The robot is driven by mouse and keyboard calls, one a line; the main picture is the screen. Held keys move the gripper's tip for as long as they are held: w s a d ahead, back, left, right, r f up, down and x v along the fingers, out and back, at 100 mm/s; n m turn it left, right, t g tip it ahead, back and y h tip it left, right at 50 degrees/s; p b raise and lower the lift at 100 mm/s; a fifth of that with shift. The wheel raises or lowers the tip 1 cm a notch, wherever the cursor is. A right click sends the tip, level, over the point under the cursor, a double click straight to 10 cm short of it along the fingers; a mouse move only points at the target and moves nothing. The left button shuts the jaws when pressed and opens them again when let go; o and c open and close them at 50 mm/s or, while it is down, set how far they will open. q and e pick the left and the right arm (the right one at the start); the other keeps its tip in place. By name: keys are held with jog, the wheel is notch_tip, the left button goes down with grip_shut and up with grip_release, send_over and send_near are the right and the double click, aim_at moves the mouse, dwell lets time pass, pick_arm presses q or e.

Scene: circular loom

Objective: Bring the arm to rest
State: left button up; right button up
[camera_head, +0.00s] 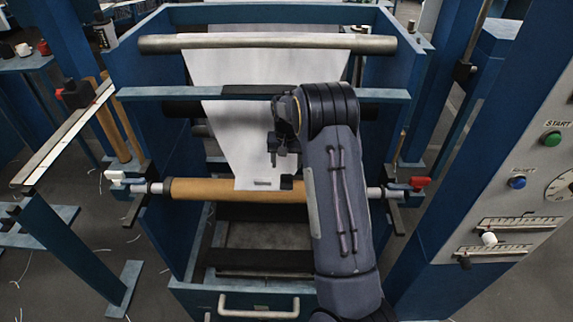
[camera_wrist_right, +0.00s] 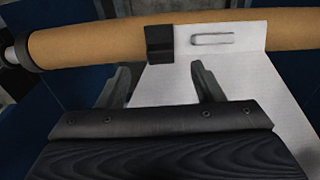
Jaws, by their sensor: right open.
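My right arm reaches up from the bottom of the head view. Its gripper (camera_head: 284,160) points down in front of the white fabric (camera_head: 236,130), just above the brown roller (camera_head: 210,190). In the right wrist view the gripper (camera_wrist_right: 163,84) is open, its two dark fingers apart with nothing held between them. A black clip (camera_wrist_right: 160,44) sits on the brown roller beyond the fingers, beside the slotted end of the fabric. The fabric hangs down to the roller. My left gripper is not in view.
The blue loom frame (camera_head: 150,100) surrounds the arm on both sides. A steel bar (camera_head: 270,44) crosses above. A red lever (camera_head: 419,183) and a white lever (camera_head: 116,176) flank the roller. A control panel (camera_head: 530,190) stands at right, and a drawer handle (camera_head: 258,312) is below.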

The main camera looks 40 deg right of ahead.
dwell(0.5)
jog(key=s+a+r+n+t+y+p, duration=0.1)
jog(key=s+a+r+t+y, duration=0.1)
jog(key=s+a+r, duration=0.55)
jog(key=s+a+r+n+t+y+p, duration=0.15)
jog(key=s+a+r, duration=0.35)
jog(key=r, duration=0.6)
jog(key=s+a+n+p, duration=0.1)
jog(key=s+a+n, duration=0.1)
jog(key=s+a, duration=0.4)
jog(key=s+a+r+n+t+p, duration=0.1)
jog(key=s+a+n, duration=0.1)
jog(key=s+a, duration=0.4)
jog(key=s, duration=0.5)
jog(key=shift+s+r+y, duration=0.3)
jog(key=shift+s+y, duration=0.05)
jog(key=shift+s, duration=0.05)
